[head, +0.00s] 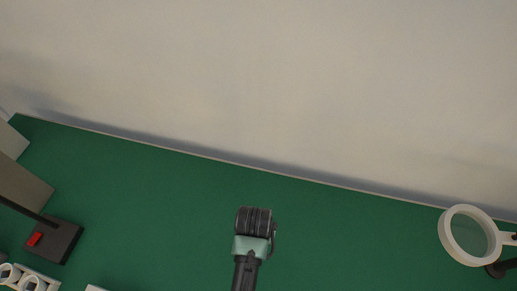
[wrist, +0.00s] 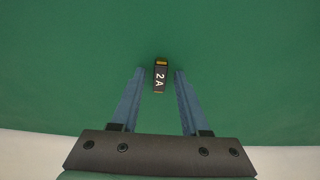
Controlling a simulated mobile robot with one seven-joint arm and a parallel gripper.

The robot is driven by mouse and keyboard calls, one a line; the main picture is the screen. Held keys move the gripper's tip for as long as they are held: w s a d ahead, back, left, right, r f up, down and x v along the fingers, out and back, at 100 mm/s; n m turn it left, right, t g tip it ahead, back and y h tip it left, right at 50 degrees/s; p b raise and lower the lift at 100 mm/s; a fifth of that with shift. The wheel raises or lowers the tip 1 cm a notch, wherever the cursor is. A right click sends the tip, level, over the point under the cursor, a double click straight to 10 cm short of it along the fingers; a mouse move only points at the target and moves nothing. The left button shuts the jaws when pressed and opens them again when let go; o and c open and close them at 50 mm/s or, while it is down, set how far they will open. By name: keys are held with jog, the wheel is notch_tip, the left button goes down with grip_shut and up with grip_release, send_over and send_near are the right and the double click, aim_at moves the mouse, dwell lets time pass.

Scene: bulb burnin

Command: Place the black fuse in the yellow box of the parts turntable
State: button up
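The black fuse (wrist: 160,78) shows in the wrist view, a small dark block with yellow at its far end and "2 A" in white. It lies on the green surface, between the tips of my gripper (wrist: 159,72). My gripper is open, with a visible gap on each side of the fuse. I cannot tell how high the fingers are above the surface. In the head view my arm hides the fuse and the fingers. The parts turntable and its yellow box are in neither view.
In the head view, a dark box with a red switch (head: 34,239) stands at left on the green bench (head: 150,190). White round holders (head: 30,284) are at bottom left. A white ring magnifier (head: 442,240) is at right. A pale wall backs the bench. The bench around my arm is clear.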

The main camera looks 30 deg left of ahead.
notch_tip(320, 180, up, 12)
jog(key=s, duration=0.1)
jog(key=shift+s+d+r+p, duration=0.15)
jog(key=shift+s+d+p, duration=0.1)
jog(key=shift+s+p, duration=0.15)
dwell(0.3)
